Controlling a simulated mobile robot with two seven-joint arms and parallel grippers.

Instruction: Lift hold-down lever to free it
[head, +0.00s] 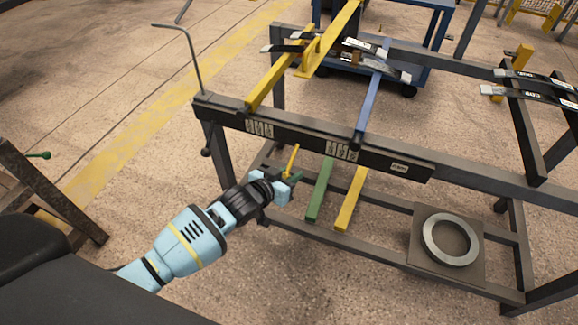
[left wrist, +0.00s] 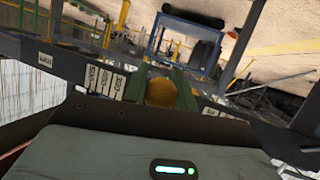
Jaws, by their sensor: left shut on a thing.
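A thin yellow lever (head: 292,158) shows in the head view, in front of the rack below its front beam (head: 300,140). Its lower end is at my left gripper (head: 291,179). In the left wrist view the lever's rounded yellow end (left wrist: 160,93) sits between the two green fingers of the left gripper (left wrist: 162,86). The gripper is shut on it. The fingers hide part of the lever, and I cannot tell where its upper end joins the rack. My right gripper is in neither view.
A green bar (head: 319,190) and a yellow bar (head: 350,199) slope down just right of my gripper. A steel ring (head: 450,240) lies on a plate on the lower shelf. A bent grey rod (head: 190,50) rises at the beam's left end.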

